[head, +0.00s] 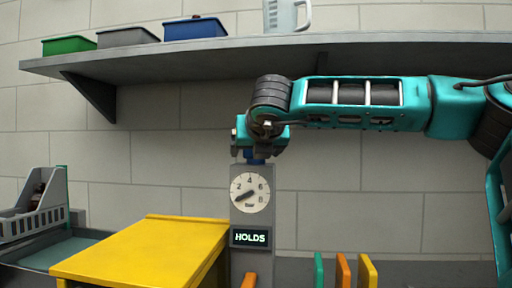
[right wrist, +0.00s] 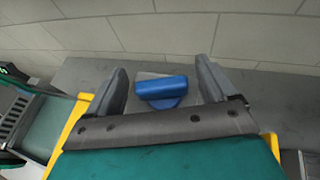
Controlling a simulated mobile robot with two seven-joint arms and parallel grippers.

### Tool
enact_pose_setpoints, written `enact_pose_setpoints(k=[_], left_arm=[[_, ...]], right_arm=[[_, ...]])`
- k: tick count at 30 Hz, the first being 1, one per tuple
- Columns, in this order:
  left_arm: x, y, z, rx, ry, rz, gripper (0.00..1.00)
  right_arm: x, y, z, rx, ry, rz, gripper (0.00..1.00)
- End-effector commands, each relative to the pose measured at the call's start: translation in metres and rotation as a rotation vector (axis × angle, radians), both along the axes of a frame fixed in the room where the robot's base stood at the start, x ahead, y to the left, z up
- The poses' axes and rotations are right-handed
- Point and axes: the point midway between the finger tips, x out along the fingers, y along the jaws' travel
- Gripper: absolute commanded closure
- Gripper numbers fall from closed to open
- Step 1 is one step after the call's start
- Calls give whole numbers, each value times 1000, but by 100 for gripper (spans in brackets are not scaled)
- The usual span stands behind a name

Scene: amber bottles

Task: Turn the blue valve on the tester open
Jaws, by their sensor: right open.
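The tester (head: 251,215) is a grey upright post with a round dial gauge (head: 250,192) and a lit display reading "HOLDS" (head: 251,238). The needle points to the lower left. The blue valve (right wrist: 162,88) sits on top of the tester; its bar handle lies crosswise between my right fingers in the right wrist view. In the head view only a bit of the blue valve (head: 255,160) shows under my gripper. My right gripper (head: 249,151) is open, pointing down over the valve, with a gap on each side of the handle. My left gripper is out of view.
A yellow box-like surface (head: 140,250) stands left of the tester. A grey crate with a bottle (head: 35,205) is at far left. Orange, green and yellow upright pieces (head: 343,270) stand at lower right. A shelf (head: 330,42) with bins and a jug runs above my arm.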

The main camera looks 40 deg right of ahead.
Motion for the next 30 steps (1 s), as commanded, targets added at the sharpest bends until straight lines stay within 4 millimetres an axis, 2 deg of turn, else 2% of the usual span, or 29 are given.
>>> enact_pose_setpoints(k=[5,20,30], left_arm=[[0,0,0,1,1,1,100],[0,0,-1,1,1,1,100],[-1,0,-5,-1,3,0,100]], right_arm=[[0,0,0,0,0,0,17],[0,0,0,0,0,0,65],[-1,0,0,1,-3,46,66]])
